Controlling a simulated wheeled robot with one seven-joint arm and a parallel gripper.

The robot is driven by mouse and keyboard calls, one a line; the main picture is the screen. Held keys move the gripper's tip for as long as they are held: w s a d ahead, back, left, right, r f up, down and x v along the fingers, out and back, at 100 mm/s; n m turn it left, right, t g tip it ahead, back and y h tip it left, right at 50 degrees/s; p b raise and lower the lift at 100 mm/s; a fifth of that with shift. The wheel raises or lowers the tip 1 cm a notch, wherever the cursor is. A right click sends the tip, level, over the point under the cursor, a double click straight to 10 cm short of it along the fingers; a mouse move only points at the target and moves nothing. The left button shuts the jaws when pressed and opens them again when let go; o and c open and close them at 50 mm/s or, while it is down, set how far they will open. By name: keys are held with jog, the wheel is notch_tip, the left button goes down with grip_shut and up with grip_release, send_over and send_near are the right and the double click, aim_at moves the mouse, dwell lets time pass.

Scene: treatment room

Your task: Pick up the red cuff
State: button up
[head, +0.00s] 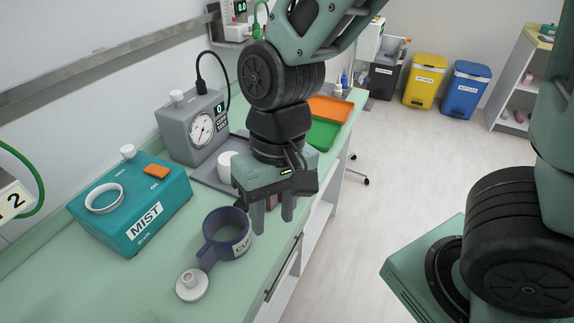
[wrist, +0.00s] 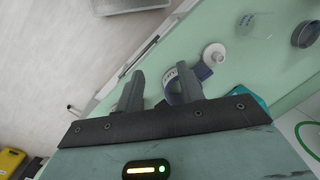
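No red cuff shows in either view. A dark blue cuff (head: 212,246) with a white, partly hidden label stands as an open ring on the green counter, with a strap toward a white round knob (head: 192,285). My gripper (head: 273,218) is open and empty, its fingers pointing down above the counter, to the right of the blue cuff in the head view. In the wrist view, my gripper (wrist: 160,70) has its fingers apart; the blue cuff (wrist: 203,72) lies beyond the right finger, which hides part of it. The white knob (wrist: 213,54) is beside it.
A teal MIST box (head: 128,222) stands at the left of the counter (head: 115,290). A grey gauge unit (head: 185,125) and a white cup (head: 225,167) stand farther back. Green (head: 322,134) and orange (head: 330,108) trays lie at the far end. The counter's right edge is near my gripper.

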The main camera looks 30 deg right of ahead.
jog(key=w+d+r+m+t+h+p, duration=0.1)
jog(key=w+d+r+m+p, duration=0.15)
jog(key=w+m+p, duration=0.35)
jog(key=w+d+r+m+p, duration=0.1)
jog(key=w+d+m+p, duration=0.25)
jog(key=w+m, duration=0.35)
jog(key=shift+n+h, duration=0.3)
jog(key=shift+w+d+f+b, duration=0.15)
jog(key=shift+w+f+b, duration=0.2)
jog(key=shift+f, duration=2.6)
jog(key=shift+w+d+f+b, duration=0.15)
jog(key=shift+w+f, duration=0.3)
jog(key=shift+f, duration=2.5)
jog(key=shift+w+d+f+b, duration=0.1)
jog(key=shift+w+f+b, duration=0.3)
jog(key=shift+f, duration=2.55)
grip_shut()
